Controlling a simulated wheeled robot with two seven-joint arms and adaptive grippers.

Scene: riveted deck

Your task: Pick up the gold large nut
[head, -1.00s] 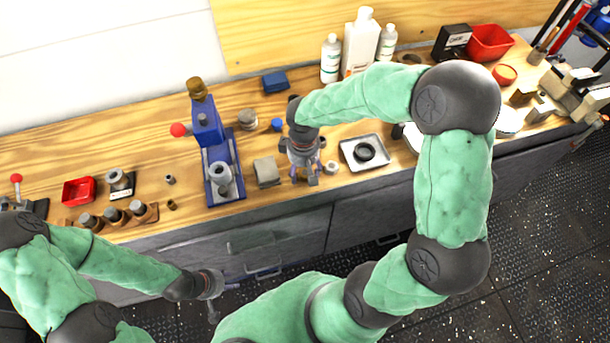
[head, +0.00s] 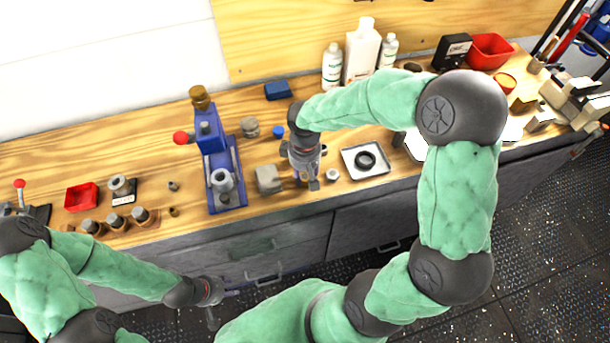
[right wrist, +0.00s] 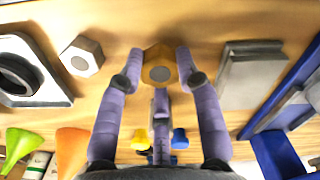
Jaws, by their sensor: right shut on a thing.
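The gold large nut (right wrist: 158,66) is on the wooden bench between the fingertips of my right gripper, in the right wrist view. My right gripper (right wrist: 156,70) is shut on it, one finger on each side. In the head view my right gripper (head: 308,183) points down at the bench's front part, and its fingers hide the nut. I cannot tell whether the nut is clear of the wood. My left gripper (head: 224,305) hangs in front of the bench, empty, with its fingers apart.
A silver nut (head: 332,175) and a tray (head: 376,172) with a black ring stand right of my right gripper. A grey block (head: 268,179) and a blue press (head: 228,197) stand left of it. Bottles (head: 361,48) stand behind.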

